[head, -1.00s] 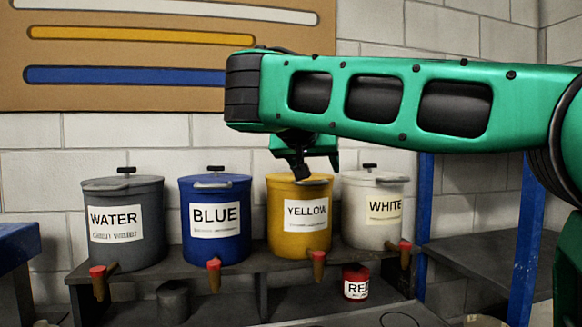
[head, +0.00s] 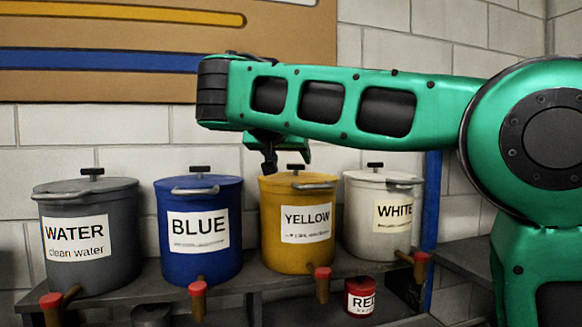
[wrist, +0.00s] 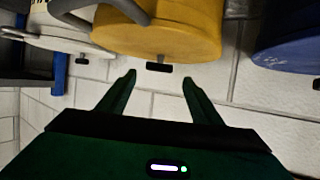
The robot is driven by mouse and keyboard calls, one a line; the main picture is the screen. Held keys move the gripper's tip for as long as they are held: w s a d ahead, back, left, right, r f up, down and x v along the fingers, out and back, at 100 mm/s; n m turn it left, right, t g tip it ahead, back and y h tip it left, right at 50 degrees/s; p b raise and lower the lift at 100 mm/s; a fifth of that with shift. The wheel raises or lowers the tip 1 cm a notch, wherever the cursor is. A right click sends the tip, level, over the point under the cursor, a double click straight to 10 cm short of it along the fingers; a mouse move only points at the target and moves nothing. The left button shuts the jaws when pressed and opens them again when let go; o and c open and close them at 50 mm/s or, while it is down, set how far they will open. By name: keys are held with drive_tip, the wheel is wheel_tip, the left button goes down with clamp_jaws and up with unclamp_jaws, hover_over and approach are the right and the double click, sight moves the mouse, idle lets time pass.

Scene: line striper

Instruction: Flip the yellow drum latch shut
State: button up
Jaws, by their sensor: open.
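The yellow drum (head: 283,245), labelled YELLOW, stands on the shelf with its lid on. A grey metal loop (head: 316,186), which looks like the latch, lies at the front right of its rim. I cannot tell whether it is fastened. A black knob (head: 296,168) tops the lid. My gripper (head: 270,160) is above the drum's left rim, partly hidden by my arm. In the wrist view, my gripper (wrist: 158,79) is open and empty, with the yellow drum (wrist: 175,38) and its knob (wrist: 159,67) beyond the fingertips. A grey loop (wrist: 128,8) shows at the top.
The blue drum (head: 200,258) stands to the left and the white drum (head: 365,228) close to the right. The grey water drum (head: 90,272) is at far left. Red-capped taps stick out in front. A small red can (head: 360,297) is below. A block wall is behind.

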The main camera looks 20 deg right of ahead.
sight(294, 177)
drive_tip(key=shift+x, duration=2.35)
drive_tip(key=shift+d, duration=0.1)
drive_tip(key=shift+s, duration=0.1)
drive_tip(key=c, duration=1.1)
